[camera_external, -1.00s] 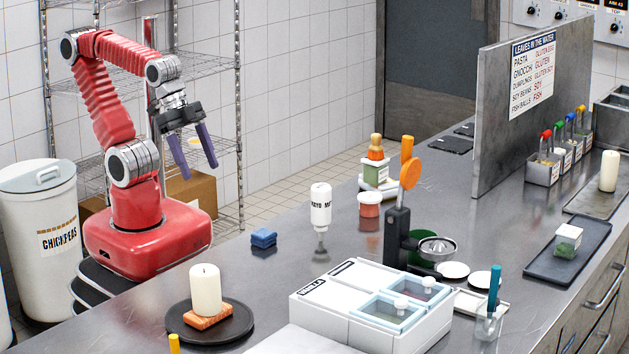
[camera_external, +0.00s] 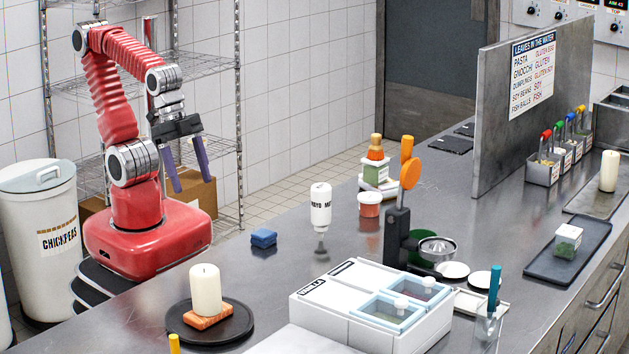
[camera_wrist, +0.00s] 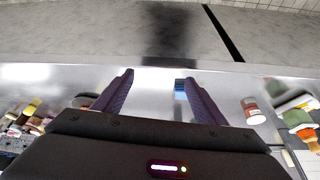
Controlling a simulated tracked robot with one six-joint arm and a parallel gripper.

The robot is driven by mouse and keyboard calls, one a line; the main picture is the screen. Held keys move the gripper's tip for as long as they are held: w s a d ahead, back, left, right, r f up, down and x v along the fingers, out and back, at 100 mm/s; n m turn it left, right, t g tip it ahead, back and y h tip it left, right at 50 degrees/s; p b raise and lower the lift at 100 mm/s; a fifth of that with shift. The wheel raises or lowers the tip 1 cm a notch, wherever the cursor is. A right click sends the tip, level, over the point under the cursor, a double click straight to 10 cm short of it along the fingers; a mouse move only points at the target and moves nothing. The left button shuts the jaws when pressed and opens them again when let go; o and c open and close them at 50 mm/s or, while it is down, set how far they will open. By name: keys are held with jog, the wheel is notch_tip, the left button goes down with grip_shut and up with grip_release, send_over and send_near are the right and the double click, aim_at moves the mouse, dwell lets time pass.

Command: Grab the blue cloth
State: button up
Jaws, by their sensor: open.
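The blue cloth (camera_external: 263,238) is a small folded block lying on the steel counter, to the left of the white squeeze bottle. My gripper (camera_external: 189,177) hangs with its purple fingers pointing down, above and to the left of the cloth, apart from it. The gripper is open and empty. In the wrist view a small blue patch, which looks like the cloth (camera_wrist: 180,90), shows just inside the right finger of my gripper (camera_wrist: 154,85); the finger hides part of it.
A white squeeze bottle (camera_external: 320,207) stands right of the cloth. A candle (camera_external: 205,290) on a dark round plate (camera_external: 180,331) stands in front. A white lidded container (camera_external: 335,310) is at front right. The counter around the cloth (camera_external: 240,262) is clear.

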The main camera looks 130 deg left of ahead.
jog(key=w+d+f+m+g+y, duration=0.1)
jog(key=d+f+m+g, duration=0.25)
jog(key=f, duration=0.25)
jog(key=m+t+y, duration=0.4)
jog(key=m+y, duration=0.8)
jog(key=m, duration=0.5)
send_near(263, 238)
jog(key=s+d, duration=0.1)
jog(key=s+r, duration=0.1)
jog(key=s+d, duration=0.1)
jog(key=s, duration=0.1)
jog(key=shift+d+r, duration=0.25)
jog(key=shift+d, duration=0.05)
jog(key=shift+a+r+m, duration=0.2)
jog(key=shift+r+m, duration=0.05)
jog(key=shift+r, duration=0.1)
jog(key=x, duration=0.7)
jog(key=shift+w+a+f, duration=0.1)
jog(key=shift+a+f, duration=0.05)
jog(key=shift+a, duration=0.2)
jog(key=shift+w+a+f, duration=0.15)
jog(key=shift+a+f, duration=0.05)
jog(key=shift+a, duration=0.2)
